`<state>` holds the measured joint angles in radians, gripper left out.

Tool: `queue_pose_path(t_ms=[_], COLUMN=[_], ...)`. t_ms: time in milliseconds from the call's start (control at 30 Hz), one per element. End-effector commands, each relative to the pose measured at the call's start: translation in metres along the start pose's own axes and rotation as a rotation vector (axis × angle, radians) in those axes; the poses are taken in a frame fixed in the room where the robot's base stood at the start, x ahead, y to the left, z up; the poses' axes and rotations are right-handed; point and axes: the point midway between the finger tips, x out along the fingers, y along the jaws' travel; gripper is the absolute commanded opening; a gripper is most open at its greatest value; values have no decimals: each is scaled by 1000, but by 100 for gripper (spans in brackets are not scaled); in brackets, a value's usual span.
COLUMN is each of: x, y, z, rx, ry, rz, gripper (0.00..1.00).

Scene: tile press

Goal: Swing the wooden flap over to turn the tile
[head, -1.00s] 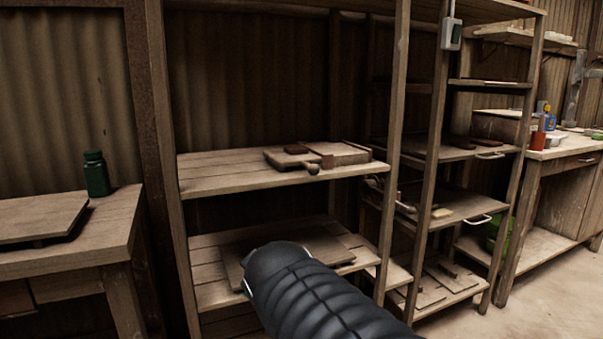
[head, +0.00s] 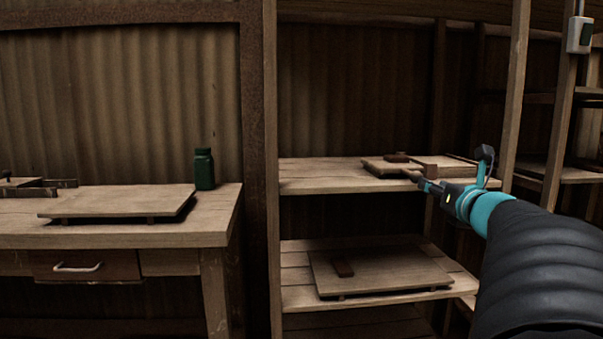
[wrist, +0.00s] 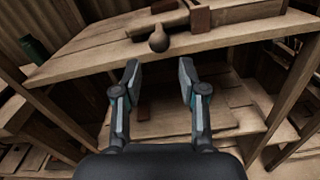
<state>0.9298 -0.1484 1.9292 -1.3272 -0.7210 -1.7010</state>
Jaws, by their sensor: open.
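The tile press (head: 445,167) lies on the upper shelf, with a light wooden bed at the right and a flat wooden flap (head: 383,168) at the left. A dark brown tile (head: 397,157) lies on the flap's side. The flap's handle ends in a round knob (wrist: 158,40) that juts past the shelf's front edge in the wrist view. My gripper (wrist: 160,72) is open and empty. Its fingers point toward the shelf edge, with the knob ahead between their lines and apart from them. In the head view my gripper is just in front of the press and partly overlaps it.
Below is a shelf with a wooden board (head: 390,272) carrying a small brown piece (head: 343,265). A post (head: 514,95) rises right of the press. A table at the left holds a green jar (head: 204,170) and a low board (head: 120,201). The upper shelf's left part is clear.

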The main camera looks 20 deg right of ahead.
Motion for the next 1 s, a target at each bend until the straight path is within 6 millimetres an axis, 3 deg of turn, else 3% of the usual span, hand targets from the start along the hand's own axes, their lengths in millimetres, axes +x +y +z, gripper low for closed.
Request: queue_pose_path(t_ms=[600, 800, 1000], x=[106, 126, 131], y=[1, 0, 1], z=[0, 0, 1], rx=[6, 6, 6], ry=[0, 0, -2], rz=[1, -1, -1], gripper=[41, 41, 41])
